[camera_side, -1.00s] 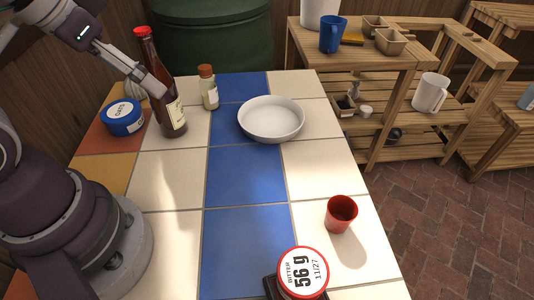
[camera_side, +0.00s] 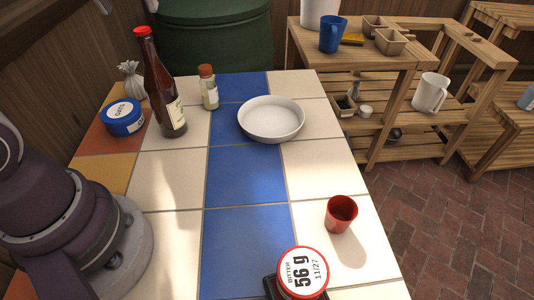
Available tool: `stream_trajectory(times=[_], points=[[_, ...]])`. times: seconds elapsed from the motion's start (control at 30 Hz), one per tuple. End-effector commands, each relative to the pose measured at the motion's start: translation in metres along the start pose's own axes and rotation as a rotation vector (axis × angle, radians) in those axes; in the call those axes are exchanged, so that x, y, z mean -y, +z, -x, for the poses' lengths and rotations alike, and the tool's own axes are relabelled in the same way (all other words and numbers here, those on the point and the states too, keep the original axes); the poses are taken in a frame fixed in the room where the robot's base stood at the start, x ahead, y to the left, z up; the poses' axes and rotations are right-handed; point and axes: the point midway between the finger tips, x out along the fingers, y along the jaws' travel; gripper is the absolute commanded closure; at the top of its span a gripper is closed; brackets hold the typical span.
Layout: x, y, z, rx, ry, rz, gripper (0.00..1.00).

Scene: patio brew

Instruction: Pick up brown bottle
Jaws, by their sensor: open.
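The brown bottle (camera_side: 160,88) stands upright on the tiled table at the back left, with a red cap and a pale label low on its side. Nothing touches it. The rest of the gripper is out of the picture. It is open and apart from the bottle.
A blue round tin (camera_side: 122,118) and a grey tied sack (camera_side: 131,80) stand left of the bottle. A small corked jar (camera_side: 208,88) and a white dish (camera_side: 271,119) are to its right. A red cup (camera_side: 340,213) and a red-rimmed tin (camera_side: 302,272) stand at the front right.

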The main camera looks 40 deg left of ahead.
Motion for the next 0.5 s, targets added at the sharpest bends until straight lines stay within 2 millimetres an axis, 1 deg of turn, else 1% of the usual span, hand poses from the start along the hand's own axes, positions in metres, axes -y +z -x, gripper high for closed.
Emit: stream_trajectory(times=[0.03, 0.1, 0.17, 0.37, 0.47, 0.5], points=[[0.002, -0.01, -0.003, 0.014, -0.028, 0.078, 0.38], [0.005, -0.018, -0.005, 0.028, -0.055, 0.167, 0.38], [0.007, -0.022, -0.008, 0.034, -0.067, 0.209, 0.38], [0.009, -0.022, -0.029, 0.035, -0.073, 0.222, 0.38], [0.011, -0.021, -0.045, 0.036, -0.074, 0.222, 0.38], [0.011, -0.02, -0.053, 0.038, -0.074, 0.222, 0.38]])
